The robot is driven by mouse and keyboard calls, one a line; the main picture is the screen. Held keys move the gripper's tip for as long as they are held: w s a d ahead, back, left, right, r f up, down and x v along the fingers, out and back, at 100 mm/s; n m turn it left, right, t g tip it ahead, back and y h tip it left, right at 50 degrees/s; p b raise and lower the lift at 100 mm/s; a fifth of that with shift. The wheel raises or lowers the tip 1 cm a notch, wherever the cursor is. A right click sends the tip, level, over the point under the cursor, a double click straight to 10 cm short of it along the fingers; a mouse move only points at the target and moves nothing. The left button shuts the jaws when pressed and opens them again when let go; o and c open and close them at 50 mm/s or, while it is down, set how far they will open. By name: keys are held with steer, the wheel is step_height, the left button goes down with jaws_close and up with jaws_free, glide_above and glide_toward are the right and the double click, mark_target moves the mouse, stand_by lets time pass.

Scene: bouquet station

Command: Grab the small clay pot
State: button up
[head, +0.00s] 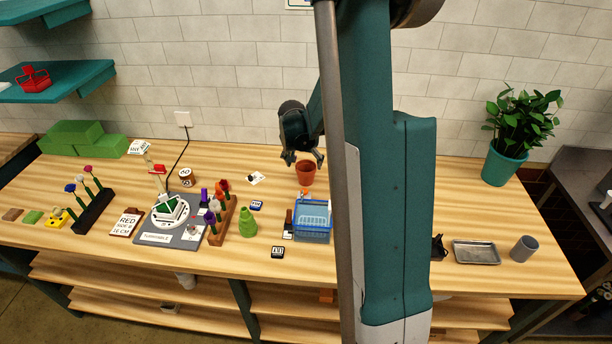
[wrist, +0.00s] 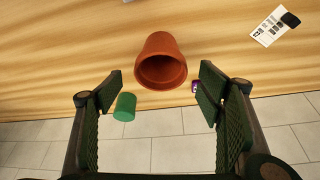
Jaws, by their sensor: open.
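The small clay pot (head: 305,174) is a terracotta-orange pot standing on the wooden table towards the back, near the tiled wall. In the wrist view the pot (wrist: 161,62) is at the upper middle, its open rim facing the camera. My gripper (head: 302,160) is just above and beside the pot in the head view. In the wrist view my gripper (wrist: 163,87) is open, with one finger pad on each side of the pot's rim and a visible gap on both sides.
A blue basket (head: 313,222) stands in front of the pot. A green bottle-like object (head: 248,222) and a wooden rack of flowers (head: 222,220) are to the left. A small card (head: 257,178) lies left of the pot. A potted plant (head: 507,160) stands far right.

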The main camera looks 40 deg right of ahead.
mark_target(306, 167)
steer(key=shift+f, duration=0.2)
stand_by(0.3)
steer(key=shift+x, duration=2.5)
steer(key=shift+w, duration=0.1)
steer(key=shift+r, duration=0.1)
steer(key=shift+c, duration=0.5)
steer(key=c, duration=1)
